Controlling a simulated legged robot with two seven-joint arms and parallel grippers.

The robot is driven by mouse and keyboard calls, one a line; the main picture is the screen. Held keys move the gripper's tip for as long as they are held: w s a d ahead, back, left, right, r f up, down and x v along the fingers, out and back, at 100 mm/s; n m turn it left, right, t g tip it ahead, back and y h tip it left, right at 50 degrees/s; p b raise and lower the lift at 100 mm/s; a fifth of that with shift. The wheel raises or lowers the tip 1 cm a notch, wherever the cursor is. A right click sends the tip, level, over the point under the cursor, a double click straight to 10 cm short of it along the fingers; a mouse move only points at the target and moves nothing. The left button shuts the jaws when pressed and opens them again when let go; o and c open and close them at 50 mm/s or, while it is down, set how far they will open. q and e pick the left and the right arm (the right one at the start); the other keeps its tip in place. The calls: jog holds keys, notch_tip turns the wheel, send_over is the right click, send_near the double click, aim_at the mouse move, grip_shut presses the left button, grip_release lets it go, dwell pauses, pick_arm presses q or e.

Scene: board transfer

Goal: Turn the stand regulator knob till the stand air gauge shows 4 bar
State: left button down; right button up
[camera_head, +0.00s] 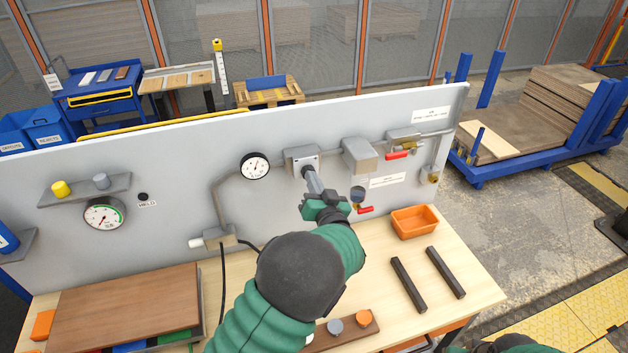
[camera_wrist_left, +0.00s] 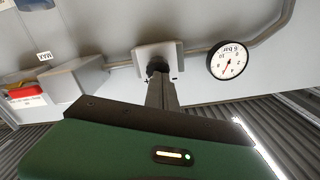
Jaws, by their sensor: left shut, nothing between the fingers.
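The regulator (camera_head: 302,160) is a grey block on the upright panel; in the wrist view it (camera_wrist_left: 146,50) carries a small dark knob (camera_wrist_left: 157,66) with plus and minus marks beside it. My left gripper (camera_head: 309,174) is shut and empty, its fingertips (camera_wrist_left: 158,80) right at the knob and covering part of it; I cannot tell whether they touch. A round white gauge (camera_head: 255,166) is left of the regulator. It also shows in the wrist view (camera_wrist_left: 231,60), upside down with a red needle; its exact reading is too small to tell. My right gripper is out of view.
A second gauge (camera_head: 104,213) with a green arc sits on the panel's left. Right of the regulator are a grey box (camera_head: 361,156) and red-handled valves (camera_head: 397,156). An orange bin (camera_head: 414,222) and two dark bars (camera_head: 408,284) lie on the bench.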

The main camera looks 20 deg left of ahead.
pick_arm(q)
jog(key=shift+w+a+r, duration=0.1)
jog(key=shift+a, duration=0.25)
